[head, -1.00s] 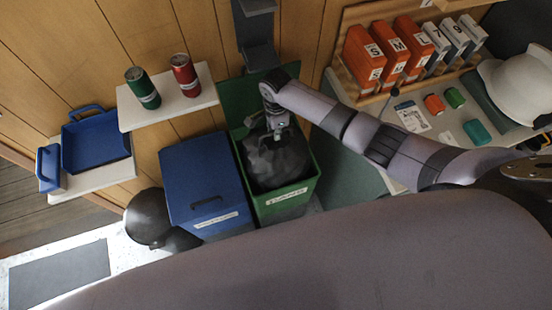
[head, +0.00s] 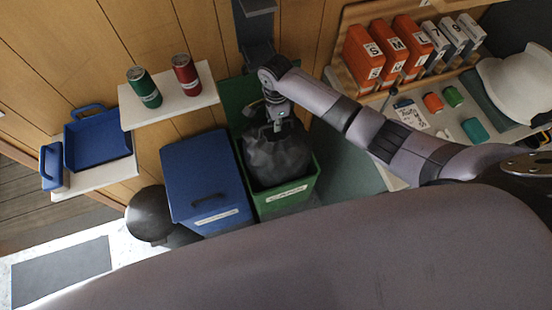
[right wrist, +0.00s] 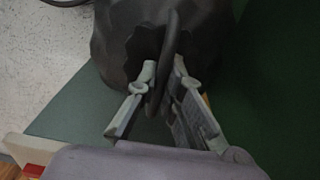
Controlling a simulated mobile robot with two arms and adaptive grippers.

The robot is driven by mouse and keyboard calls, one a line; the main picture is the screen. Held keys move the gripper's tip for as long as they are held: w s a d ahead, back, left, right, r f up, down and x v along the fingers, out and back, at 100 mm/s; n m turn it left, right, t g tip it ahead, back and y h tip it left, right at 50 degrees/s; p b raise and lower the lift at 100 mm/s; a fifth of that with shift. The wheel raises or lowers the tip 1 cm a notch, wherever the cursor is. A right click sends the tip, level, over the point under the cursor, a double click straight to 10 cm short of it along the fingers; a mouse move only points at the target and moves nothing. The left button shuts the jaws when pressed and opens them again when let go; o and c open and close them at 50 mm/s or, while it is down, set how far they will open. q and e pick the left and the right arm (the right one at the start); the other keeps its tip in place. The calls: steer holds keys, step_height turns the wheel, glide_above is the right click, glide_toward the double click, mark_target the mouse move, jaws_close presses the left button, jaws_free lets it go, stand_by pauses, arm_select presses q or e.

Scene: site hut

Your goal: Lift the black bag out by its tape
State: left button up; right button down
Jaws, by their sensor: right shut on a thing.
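The black bag (head: 277,160) is in the green bin (head: 287,198), its upper part standing above the rim. My right gripper (head: 277,122) is over the top of the bag. In the right wrist view my right gripper (right wrist: 163,88) is shut on the black tape (right wrist: 167,50), which stands up between its fingers. The dark bag (right wrist: 120,40) fills the top of that view behind the tape. The lower part of the bag is hidden inside the bin. My left gripper is not in view.
A blue lidded bin (head: 207,180) stands close at the left of the green bin. A shelf (head: 180,103) with a green can (head: 144,87) and a red can (head: 186,75) is above it. A worktop with orange binders (head: 385,50) is at the right.

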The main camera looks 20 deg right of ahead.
steer(key=shift+r, duration=4.5)
steer(key=shift+f, duration=0.1)
